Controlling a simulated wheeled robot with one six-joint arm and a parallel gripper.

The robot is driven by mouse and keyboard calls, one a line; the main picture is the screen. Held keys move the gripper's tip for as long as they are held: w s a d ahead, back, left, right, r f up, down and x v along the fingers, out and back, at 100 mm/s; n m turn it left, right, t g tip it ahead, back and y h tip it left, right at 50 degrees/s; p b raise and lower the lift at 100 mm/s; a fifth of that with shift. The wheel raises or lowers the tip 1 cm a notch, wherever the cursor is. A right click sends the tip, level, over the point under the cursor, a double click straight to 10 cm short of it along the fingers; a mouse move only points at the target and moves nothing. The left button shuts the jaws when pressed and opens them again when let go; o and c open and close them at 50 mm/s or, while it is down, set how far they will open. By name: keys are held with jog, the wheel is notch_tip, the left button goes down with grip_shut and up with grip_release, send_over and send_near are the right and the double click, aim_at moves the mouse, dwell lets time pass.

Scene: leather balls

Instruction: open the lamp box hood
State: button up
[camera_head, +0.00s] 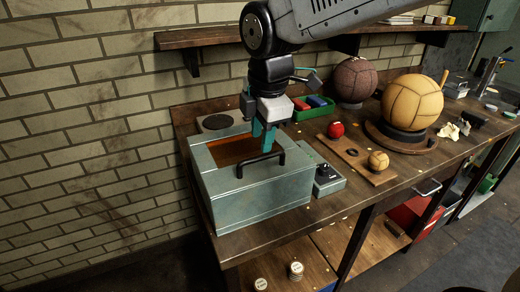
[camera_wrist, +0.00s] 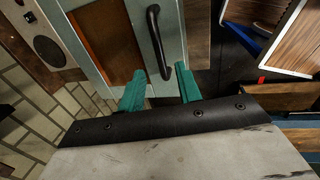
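The lamp box (camera_head: 250,200) is a grey-green metal box near the left end of the workbench. Its hood looks shut, with an orange-brown panel (camera_head: 232,150) in the top. A black bar handle (camera_head: 260,163) stands at the top front edge. My gripper (camera_head: 264,139) points down over the box with its teal fingers close to the handle. In the wrist view, the fingers of my gripper (camera_wrist: 159,72) are apart, and one end of the handle (camera_wrist: 155,35) shows between and beyond their tips. I cannot tell whether they touch it. Nothing is held.
A control box (camera_head: 325,180) with a black knob stands right of the lamp box. Beyond are a wooden board (camera_head: 358,163) with a red ball and a small tan ball, a green tray (camera_head: 313,112), and two large leather balls. A wall shelf (camera_head: 205,37) hangs behind my arm.

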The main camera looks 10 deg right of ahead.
aim_at(259, 157)
jog(key=f, duration=0.3)
jog(key=w+f, duration=0.1)
jog(key=f, duration=0.1)
jog(key=shift+a, duration=0.1)
